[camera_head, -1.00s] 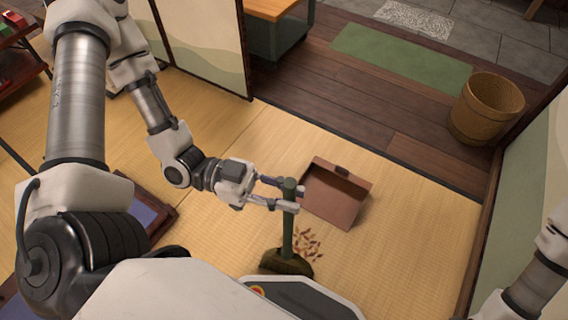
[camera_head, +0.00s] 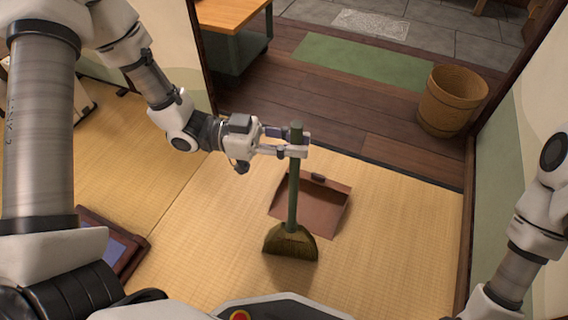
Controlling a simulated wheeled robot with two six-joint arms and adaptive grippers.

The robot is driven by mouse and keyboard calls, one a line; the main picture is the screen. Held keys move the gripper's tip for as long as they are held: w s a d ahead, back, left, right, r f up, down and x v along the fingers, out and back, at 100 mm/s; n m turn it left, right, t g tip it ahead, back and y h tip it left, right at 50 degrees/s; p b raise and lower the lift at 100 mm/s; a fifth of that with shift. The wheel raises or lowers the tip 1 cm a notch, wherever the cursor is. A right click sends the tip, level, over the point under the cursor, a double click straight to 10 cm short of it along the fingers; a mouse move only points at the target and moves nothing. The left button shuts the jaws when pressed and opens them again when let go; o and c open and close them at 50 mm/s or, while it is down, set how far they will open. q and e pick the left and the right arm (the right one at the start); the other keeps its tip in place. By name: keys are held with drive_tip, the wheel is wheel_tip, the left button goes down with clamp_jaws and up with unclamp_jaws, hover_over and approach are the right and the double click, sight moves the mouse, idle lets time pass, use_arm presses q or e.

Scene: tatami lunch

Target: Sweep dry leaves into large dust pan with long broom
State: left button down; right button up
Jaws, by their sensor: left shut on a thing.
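My left gripper (camera_head: 289,142) is shut on the upper part of the green handle of the long broom (camera_head: 293,195). The broom stands nearly upright, its fan-shaped olive-brown bristle head (camera_head: 290,243) low over the tatami. I cannot tell whether the bristles touch the mat. The large brown dust pan (camera_head: 327,213) lies just behind the broom, and the handle and head cover part of its left side and front edge. No dry leaves show; the broom head may hide them. My right arm is at the right edge, but its gripper is out of view.
A woven basket (camera_head: 451,101) stands on the dark wood floor (camera_head: 330,112) behind the tatami, near a green mat (camera_head: 362,61). A wooden table (camera_head: 233,16) is at the back left. A dark-framed tray (camera_head: 112,245) lies at left. The tatami right of the pan is clear.

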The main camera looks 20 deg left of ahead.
use_arm(q)
drive_tip(key=w, duration=1.5)
drive_tip(key=s+r+p, duration=0.3)
drive_tip(key=r+p, duration=0.4)
drive_tip(key=shift+s+d+p, duration=0.25)
drive_tip(key=shift+p, duration=0.15)
idle(0.5)
